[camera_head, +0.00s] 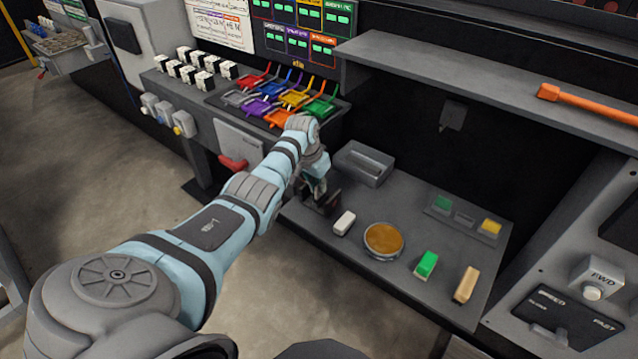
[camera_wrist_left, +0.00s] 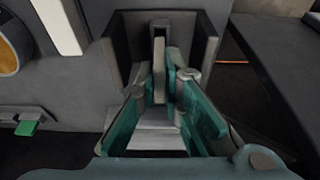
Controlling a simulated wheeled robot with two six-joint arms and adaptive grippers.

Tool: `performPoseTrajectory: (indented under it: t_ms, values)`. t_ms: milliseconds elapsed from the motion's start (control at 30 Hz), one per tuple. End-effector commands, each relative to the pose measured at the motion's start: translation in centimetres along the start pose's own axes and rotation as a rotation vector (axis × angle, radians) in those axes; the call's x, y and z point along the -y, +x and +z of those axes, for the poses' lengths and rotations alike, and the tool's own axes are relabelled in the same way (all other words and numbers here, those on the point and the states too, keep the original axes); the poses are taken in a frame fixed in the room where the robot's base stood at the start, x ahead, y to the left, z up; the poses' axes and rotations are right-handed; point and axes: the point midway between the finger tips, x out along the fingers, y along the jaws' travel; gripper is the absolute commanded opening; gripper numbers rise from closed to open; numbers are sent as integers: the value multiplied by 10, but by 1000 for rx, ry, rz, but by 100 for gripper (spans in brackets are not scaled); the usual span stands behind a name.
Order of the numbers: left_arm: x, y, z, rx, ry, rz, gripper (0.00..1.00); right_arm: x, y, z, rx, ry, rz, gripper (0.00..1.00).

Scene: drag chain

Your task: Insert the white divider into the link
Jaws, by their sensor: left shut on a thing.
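In the head view my left gripper (camera_head: 318,200) is low over the left part of the grey work surface. In the left wrist view the same gripper (camera_wrist_left: 163,85) is shut on a thin upright plate (camera_wrist_left: 159,60). The plate looks grey in the shade and seems to be the white divider. It stands between the walls of a dark U-shaped piece (camera_wrist_left: 205,50), which seems to be the link. The fingers hide its lower part, so I cannot tell how deep it sits. In the head view the arm mostly hides this piece. My right gripper is out of view.
A white block (camera_head: 344,222) lies beside the gripper, with a round brown-topped dish (camera_head: 384,240) to its right. A green block (camera_head: 426,263) and a tan block (camera_head: 466,284) lie further right. A grey box (camera_head: 363,163) stands behind. A shelf (camera_head: 470,62) overhangs the back.

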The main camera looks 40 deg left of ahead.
Motion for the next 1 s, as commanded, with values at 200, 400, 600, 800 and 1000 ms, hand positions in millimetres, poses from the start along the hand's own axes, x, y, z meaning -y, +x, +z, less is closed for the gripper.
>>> performPoseTrajectory:
  t_ms: [200, 400, 600, 800, 1000]
  values:
    - [0, 0, 0, 0, 0, 0, 0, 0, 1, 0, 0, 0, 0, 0]
    - [0, 0, 0, 0, 0, 0, 0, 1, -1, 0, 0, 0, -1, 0]
    - [0, 0, 0, -2, 0, 0, 0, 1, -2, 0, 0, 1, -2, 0]
    - [0, 2, 0, -1, 0, 0, 0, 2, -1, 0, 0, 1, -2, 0]
    - [0, 6, 2, -1, 0, 0, 0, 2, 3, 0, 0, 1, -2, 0]
